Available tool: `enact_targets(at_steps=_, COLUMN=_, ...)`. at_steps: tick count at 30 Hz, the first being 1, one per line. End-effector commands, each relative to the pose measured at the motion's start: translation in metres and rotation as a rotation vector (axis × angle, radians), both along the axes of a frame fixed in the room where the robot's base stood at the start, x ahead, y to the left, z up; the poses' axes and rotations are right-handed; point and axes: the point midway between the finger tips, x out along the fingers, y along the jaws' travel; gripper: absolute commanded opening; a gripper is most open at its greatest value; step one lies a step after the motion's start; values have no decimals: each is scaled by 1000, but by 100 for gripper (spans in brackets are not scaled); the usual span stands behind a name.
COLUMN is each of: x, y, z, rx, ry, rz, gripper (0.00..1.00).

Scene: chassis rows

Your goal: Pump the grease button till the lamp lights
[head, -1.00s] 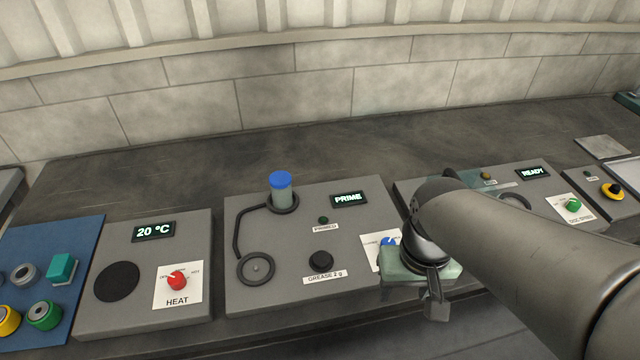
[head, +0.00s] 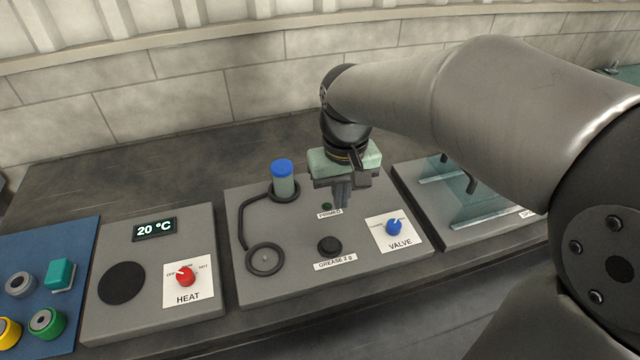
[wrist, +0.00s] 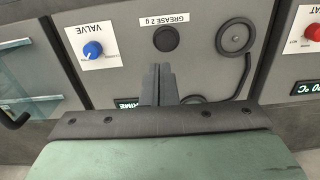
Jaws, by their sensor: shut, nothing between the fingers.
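The black grease button (head: 329,245) sits on the grey middle chassis above the label "GREASE 2 g". It also shows in the wrist view (wrist: 166,38), just beyond the fingertips. My gripper (head: 342,204) is shut and empty, above the chassis and behind the button in the head view, apart from it. The small dark green lamp (head: 326,206) by the "PRIMED" label looks unlit, close to my fingers. The display is mostly hidden by my gripper in the head view; part of its text shows in the wrist view (wrist: 128,103).
A blue-capped reservoir (head: 283,178) with a hose to a ring (head: 264,259) stands on the chassis. The blue VALVE knob (head: 393,227) is right of the button. The HEAT chassis with a red knob (head: 185,275) is at left. A glass-fronted chassis (head: 462,205) is at right.

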Motion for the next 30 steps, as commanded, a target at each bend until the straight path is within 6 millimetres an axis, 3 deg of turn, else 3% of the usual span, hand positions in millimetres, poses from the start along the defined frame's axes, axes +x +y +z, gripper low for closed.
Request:
enact_targets(at_steps=4, x=13, y=15, z=3, rx=-3, ry=2, rz=25, gripper=0)
enact_targets(at_steps=17, x=13, y=15, z=-4, rx=-3, ry=3, rz=25, gripper=0)
enact_targets(at_steps=23, x=12, y=14, z=-36, rx=-4, ry=7, rz=25, gripper=0)
enact_targets(at_steps=30, x=12, y=15, z=-88, rx=-4, ry=8, rz=26, gripper=0)
